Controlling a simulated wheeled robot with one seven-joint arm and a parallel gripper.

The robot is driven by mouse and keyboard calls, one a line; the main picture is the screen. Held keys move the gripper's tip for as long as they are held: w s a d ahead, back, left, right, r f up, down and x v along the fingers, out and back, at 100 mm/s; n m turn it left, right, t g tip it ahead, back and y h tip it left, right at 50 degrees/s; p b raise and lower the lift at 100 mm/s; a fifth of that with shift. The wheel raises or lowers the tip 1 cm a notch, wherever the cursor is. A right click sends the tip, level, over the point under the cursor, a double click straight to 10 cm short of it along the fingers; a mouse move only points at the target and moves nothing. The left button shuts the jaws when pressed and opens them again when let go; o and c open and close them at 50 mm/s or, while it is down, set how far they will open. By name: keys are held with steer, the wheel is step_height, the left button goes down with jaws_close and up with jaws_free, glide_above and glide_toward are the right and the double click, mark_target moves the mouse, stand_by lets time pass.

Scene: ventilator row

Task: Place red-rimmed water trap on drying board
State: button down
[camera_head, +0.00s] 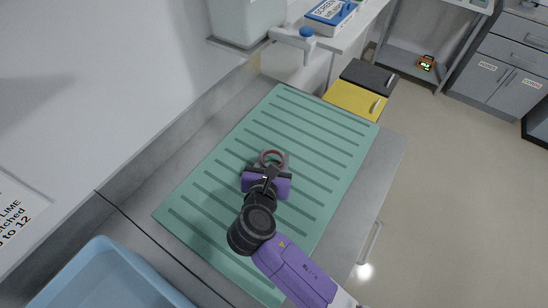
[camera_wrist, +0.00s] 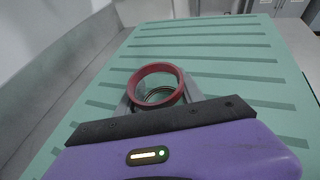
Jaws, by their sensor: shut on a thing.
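The water trap (camera_head: 272,157) has a red rim around an open, round mouth. It is upright at my gripper (camera_head: 268,170), over the middle of the green ribbed drying board (camera_head: 315,135). In the wrist view the red-rimmed trap (camera_wrist: 155,82) stands just beyond the dark edge of my gripper, with its open top facing up. My gripper is shut on it. The fingertips and the trap's lower part are mostly hidden, and I cannot tell whether its base touches the board (camera_wrist: 225,45).
A light blue basin (camera_head: 100,275) is at the lower left. A grey container (camera_head: 245,20) and a box marked SCREEN (camera_head: 330,12) stand beyond the board. Yellow (camera_head: 355,100) and dark (camera_head: 370,76) bin lids are past its far end. The board around the trap is bare.

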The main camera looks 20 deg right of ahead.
steer(key=shift+f, duration=0.1)
steer(key=c, duration=0.7)
jaws_free()
steer(key=shift+c, duration=0.2)
steer(key=shift+s+a, duration=0.1)
steer(key=shift+a, duration=0.05)
steer(key=v, duration=1.1)
steer(key=shift+s+a+r+b, duration=0.1)
steer(key=shift+s+r+b, duration=0.2)
steer(key=shift+b, duration=0.05)
